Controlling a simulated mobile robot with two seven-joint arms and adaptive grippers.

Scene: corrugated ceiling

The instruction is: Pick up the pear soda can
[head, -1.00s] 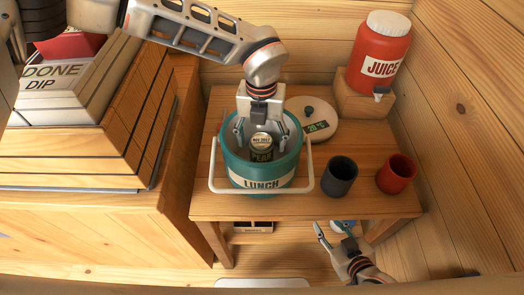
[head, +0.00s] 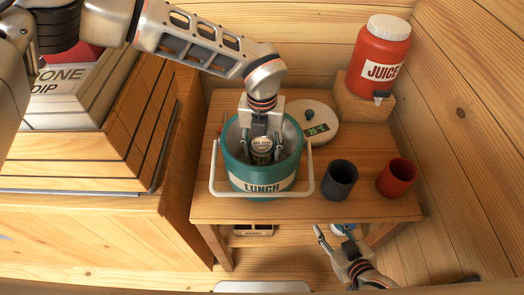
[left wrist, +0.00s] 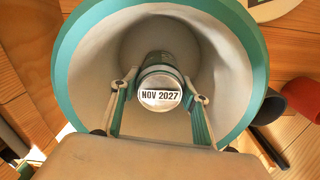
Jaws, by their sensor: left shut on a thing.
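The pear soda can (head: 261,145) stands inside the teal lunch pail (head: 262,183), its top showing. In the left wrist view the can (left wrist: 160,97) has a pale lid end marked NOV 2027 and sits within the pail's pale inner wall (left wrist: 105,50). My left gripper (head: 262,150) reaches down into the pail and is shut on the can, with one finger on each side of it. The can's lower part is hidden by the pail's front wall. My right gripper (head: 334,235) is below and in front of the table, empty, its fingers spread apart.
The pail stands on a wooden table (head: 310,210), its white handle (head: 309,170) lowered to the front. A dark cup (head: 340,178) and a red cup (head: 397,178) stand right of it. A red juice jug (head: 380,55) stands at the back right.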

